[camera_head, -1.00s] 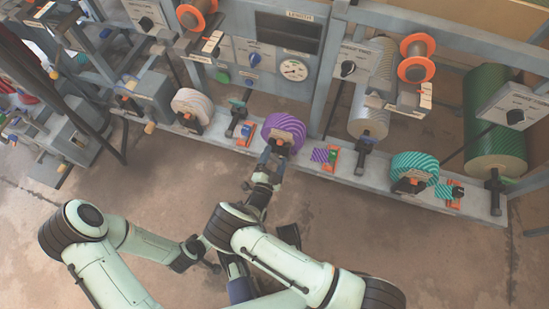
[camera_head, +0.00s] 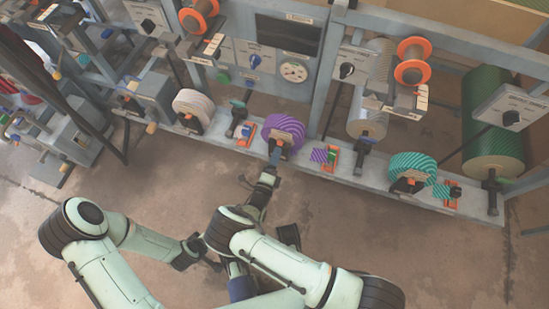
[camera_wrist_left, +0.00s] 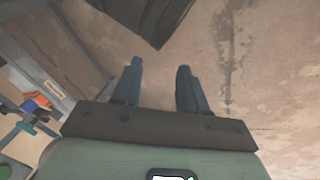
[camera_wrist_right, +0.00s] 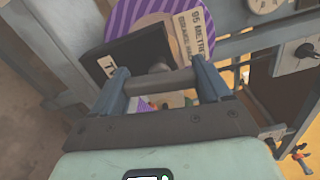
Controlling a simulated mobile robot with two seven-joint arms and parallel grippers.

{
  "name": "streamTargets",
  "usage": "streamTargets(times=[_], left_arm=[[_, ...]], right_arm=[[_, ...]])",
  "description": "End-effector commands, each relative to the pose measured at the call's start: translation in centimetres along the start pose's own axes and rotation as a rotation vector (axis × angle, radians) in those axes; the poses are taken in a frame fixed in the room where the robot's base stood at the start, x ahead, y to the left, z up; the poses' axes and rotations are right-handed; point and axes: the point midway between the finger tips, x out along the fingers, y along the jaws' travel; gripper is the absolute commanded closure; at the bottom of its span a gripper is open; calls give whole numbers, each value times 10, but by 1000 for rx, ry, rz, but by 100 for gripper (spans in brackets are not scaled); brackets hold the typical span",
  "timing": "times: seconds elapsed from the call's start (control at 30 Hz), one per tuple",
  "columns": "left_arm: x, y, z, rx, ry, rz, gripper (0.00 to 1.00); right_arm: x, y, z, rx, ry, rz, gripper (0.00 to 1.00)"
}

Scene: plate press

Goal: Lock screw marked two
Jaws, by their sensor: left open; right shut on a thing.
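The purple striped roll (camera_head: 284,132) hangs on the long grey rail, and it also shows in the right wrist view (camera_wrist_right: 122,18). In front of it is a black plate (camera_wrist_right: 150,50) with a white label whose visible part reads "T"; the rest is hidden. My right gripper (camera_head: 274,156) is at the front of this roll. In the right wrist view, its fingers (camera_wrist_right: 162,84) are closed on the ends of a short dark grey bar, the screw's handle (camera_wrist_right: 150,83). My left gripper (camera_wrist_left: 160,88) is open and empty above the floor, away from the rail.
A white roll (camera_head: 192,108) is left of the purple one and a teal roll (camera_head: 412,170) is to the right. A small purple block with an orange holder (camera_head: 331,157) stands just right of my right gripper.

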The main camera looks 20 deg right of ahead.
Motion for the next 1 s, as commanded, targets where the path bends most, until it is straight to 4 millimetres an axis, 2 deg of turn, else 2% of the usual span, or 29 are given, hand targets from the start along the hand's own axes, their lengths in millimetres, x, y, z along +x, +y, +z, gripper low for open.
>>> streamTargets(times=[1.0], left_arm=[[-24,8,28,7,-87,6,57]], right_arm=[[-1,0,1,965,0,3,54]])
